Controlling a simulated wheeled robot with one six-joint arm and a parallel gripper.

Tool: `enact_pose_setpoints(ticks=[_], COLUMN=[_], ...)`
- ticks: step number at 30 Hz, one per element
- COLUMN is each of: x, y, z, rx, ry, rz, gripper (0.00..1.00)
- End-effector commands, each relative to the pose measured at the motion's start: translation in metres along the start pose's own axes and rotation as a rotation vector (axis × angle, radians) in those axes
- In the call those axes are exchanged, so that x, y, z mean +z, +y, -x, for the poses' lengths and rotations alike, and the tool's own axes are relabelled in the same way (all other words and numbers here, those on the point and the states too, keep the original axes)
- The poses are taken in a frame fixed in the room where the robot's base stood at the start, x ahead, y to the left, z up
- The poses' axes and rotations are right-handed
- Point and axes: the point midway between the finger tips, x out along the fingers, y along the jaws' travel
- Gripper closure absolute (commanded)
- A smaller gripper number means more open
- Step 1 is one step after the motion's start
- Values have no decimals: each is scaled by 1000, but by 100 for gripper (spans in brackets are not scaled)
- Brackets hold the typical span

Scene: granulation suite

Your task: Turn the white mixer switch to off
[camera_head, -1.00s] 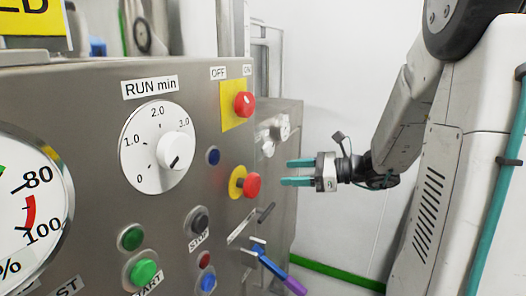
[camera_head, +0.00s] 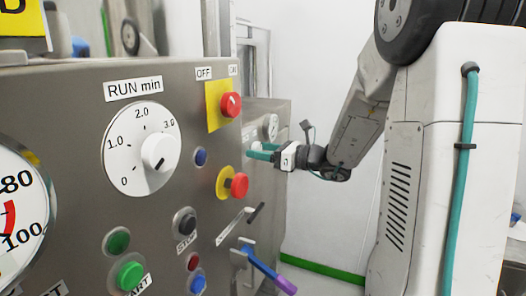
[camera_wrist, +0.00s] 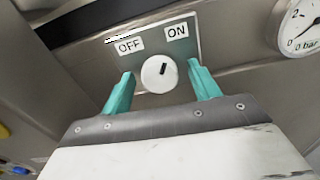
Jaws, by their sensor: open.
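The white mixer switch (camera_wrist: 160,74) is a round knob with a short black mark, on a plate labelled OFF at left and ON at right in the wrist view. The mark sits at the upper right of the knob, toward the ON label. My gripper (camera_wrist: 160,71) is open, with one teal finger on each side of the knob and visible gaps between. In the head view my gripper (camera_head: 256,151) is at the panel's right end, where the fingers make the switch hard to make out.
A pressure gauge (camera_wrist: 301,28) is right of the switch plate. The steel panel (camera_head: 80,90) also carries a red OFF/ON switch (camera_head: 231,104), a RUN min dial (camera_head: 160,152), a red emergency button (camera_head: 238,185), and a blue-purple lever (camera_head: 270,273) below my gripper.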

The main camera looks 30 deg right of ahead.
Motion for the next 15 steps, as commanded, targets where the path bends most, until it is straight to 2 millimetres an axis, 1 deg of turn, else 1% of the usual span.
enact_pose_setpoints(ticks=[4,5,6,9,15], x=[0,0,0,0,0], y=[0,0,0,0,0], z=[0,0,0,1,1], rx=[-1,-1,-1,-1,-1], ry=[0,0,0,0,0], rz=[0,0,0,0,6], gripper=[39,47,58,84,83])
